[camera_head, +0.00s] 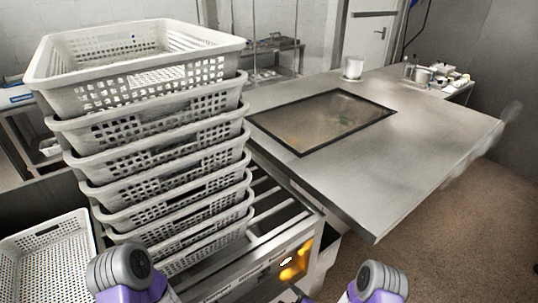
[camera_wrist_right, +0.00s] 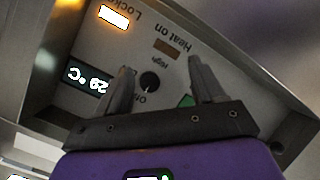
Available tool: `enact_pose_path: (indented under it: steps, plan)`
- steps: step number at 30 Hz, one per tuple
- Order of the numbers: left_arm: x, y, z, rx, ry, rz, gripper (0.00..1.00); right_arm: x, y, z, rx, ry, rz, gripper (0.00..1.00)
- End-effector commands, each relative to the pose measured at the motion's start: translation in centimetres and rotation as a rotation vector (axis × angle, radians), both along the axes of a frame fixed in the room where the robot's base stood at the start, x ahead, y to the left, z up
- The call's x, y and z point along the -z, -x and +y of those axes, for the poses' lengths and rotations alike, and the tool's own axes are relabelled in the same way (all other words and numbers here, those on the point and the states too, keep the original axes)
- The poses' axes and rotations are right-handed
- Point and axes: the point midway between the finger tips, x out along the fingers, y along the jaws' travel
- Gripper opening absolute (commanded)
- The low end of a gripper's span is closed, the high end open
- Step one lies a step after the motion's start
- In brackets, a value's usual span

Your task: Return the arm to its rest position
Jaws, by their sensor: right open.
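My right gripper (camera_wrist_right: 160,68) is open in the right wrist view, its two dark fingers apart with nothing held between them. It faces a control panel (camera_wrist_right: 110,45) with a small dark knob (camera_wrist_right: 149,82), a lit display reading 29 °C (camera_wrist_right: 88,77) and a lit label (camera_wrist_right: 113,16). The knob appears between the fingers; I cannot tell how far off it is. In the head view my right arm (camera_head: 377,283) comes in at the bottom. My left arm (camera_head: 122,272) shows at the bottom left, with its gripper out of view.
A tall stack of white perforated baskets (camera_head: 150,122) stands at the left. Another white basket (camera_head: 45,262) sits lower left. A steel table (camera_head: 400,150) with a dark framed inset (camera_head: 322,118) fills the middle. A white container (camera_head: 352,68) stands on it. Brown floor lies open at right.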

Motion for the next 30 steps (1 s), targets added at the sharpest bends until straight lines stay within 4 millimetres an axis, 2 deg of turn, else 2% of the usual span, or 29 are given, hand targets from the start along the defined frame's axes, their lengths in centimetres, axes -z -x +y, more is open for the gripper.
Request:
enact_pose_path:
  steps: [5,9,15,18,22,30]
  plan:
    - [-1.0,0.0,0.0,0.0,0.0,0.0,0.43,0.1,5.1,-1.5,0.26,-0.212,0.498,0.68]
    - [-1.5,0.0,0.0,0.0,0.0,0.0,0.43,-0.6,10.9,-2.2,0.524,-0.367,0.872,0.68]
    - [-2.1,0.0,0.0,0.0,0.0,0.0,0.43,-2.9,18.8,-2.4,0.889,-0.512,1.269,0.68]
    - [-2.2,0.0,0.0,0.0,0.0,0.0,0.43,-3.8,21.2,-2.3,1.01,-0.546,1.378,0.68]
    - [-2.3,0.0,0.0,0.0,0.0,0.0,0.43,-4.3,22.6,-2.2,1.082,-0.565,1.438,0.68]
    - [-2.3,0.0,0.0,0.0,0.0,0.0,0.43,-4.3,22.6,-2.2,1.082,-0.565,1.438,0.68]
